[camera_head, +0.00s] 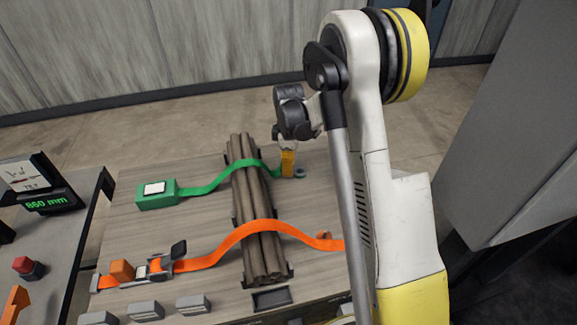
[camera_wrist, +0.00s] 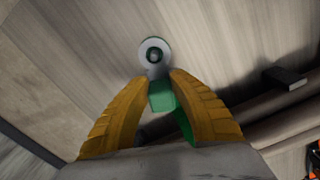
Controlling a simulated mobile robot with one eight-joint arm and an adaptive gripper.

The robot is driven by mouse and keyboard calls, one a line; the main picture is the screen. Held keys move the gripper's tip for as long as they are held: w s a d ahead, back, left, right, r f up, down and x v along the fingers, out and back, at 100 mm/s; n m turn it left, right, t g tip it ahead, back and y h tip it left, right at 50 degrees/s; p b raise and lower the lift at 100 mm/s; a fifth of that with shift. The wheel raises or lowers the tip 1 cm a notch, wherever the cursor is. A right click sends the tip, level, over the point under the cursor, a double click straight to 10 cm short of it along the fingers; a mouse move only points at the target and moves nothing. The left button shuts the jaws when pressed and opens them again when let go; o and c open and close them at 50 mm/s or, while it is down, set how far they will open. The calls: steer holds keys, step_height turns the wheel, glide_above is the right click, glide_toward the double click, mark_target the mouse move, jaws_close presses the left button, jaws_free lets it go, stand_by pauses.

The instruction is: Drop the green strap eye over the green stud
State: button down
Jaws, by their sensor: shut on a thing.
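The green strap (camera_head: 216,179) runs from a green box (camera_head: 157,195) over the bundle of dark pipes (camera_head: 252,205) to my gripper (camera_head: 288,163). In the wrist view my gripper (camera_wrist: 161,84) has its yellow fingers shut on the green end piece (camera_wrist: 162,97) of the strap. The grey ring eye (camera_wrist: 153,44) sticks out beyond the fingertips. Through its hole a dark round shape with a greenish rim shows, which looks like the green stud (camera_wrist: 153,56). In the head view the eye (camera_head: 299,173) is close to the board top; I cannot tell whether it rests there.
An orange strap (camera_head: 213,260) crosses the pipes nearer the front, with a buckle (camera_head: 150,270) at left and an orange end piece (camera_head: 324,237) at right. Small grey blocks (camera_head: 146,310) line the front edge. A display reading 860 mm (camera_head: 45,202) stands at left.

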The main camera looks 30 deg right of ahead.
steer(key=c, duration=1.2)
jaws_free()
steer(key=shift+o, duration=0.2)
step_height(320, 180, up, 12)
steer(key=shift+f, duration=0.1)
